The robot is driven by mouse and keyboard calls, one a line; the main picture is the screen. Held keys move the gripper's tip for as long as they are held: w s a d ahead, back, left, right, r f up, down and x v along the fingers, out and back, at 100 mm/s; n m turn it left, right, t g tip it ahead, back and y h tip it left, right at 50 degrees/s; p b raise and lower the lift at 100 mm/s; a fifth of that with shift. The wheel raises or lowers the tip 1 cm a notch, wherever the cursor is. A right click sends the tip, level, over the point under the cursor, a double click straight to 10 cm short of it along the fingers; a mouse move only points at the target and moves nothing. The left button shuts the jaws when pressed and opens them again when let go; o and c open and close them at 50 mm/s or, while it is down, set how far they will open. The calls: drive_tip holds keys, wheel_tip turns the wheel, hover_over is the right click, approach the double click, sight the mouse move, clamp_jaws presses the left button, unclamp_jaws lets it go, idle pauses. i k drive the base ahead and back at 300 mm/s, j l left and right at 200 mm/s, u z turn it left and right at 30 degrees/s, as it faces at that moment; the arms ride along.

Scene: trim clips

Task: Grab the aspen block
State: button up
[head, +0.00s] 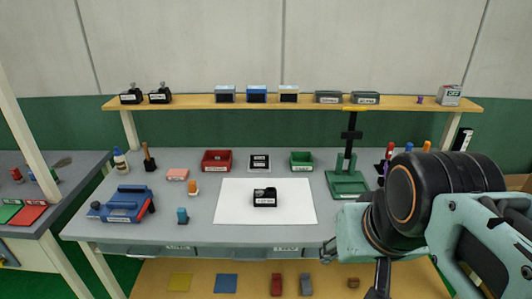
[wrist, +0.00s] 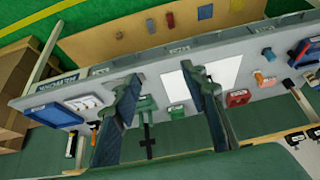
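No block in view carries a name that I can read, so I cannot tell for certain which is the aspen block. A small brown wood-coloured block (head: 353,282) lies at the right of the low shelf under the bench; it also shows in the wrist view (wrist: 118,35). Left of it on that shelf are a grey block (head: 306,284) and a red-brown block (head: 276,284). My gripper (wrist: 164,78) is open and empty, its two fingers wide apart in the wrist view. It is apart from the blocks. In the head view my arm hides the bench's right end.
The grey bench (head: 222,232) carries a white sheet (head: 235,205), a red bin (head: 216,168), a green bin (head: 302,168), a green press stand (head: 347,190) and a blue tool (head: 125,203). Yellow (head: 180,282) and blue (head: 226,283) squares lie on the low shelf. An upper shelf (head: 200,103) holds boxes.

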sight(267, 197)
drive_tip(key=i+j, duration=0.15)
drive_tip(key=j, duration=0.15)
drive_tip(key=i+j, duration=0.1)
drive_tip(key=j, duration=0.25)
drive_tip(key=i+j, duration=0.15)
drive_tip(key=j, duration=0.15)
drive_tip(key=i+j, duration=0.1)
drive_tip(key=j, duration=0.2)
drive_tip(key=i+j+z, duration=0.1)
drive_tip(key=z, duration=0.25)
drive_tip(key=j+z, duration=0.35)
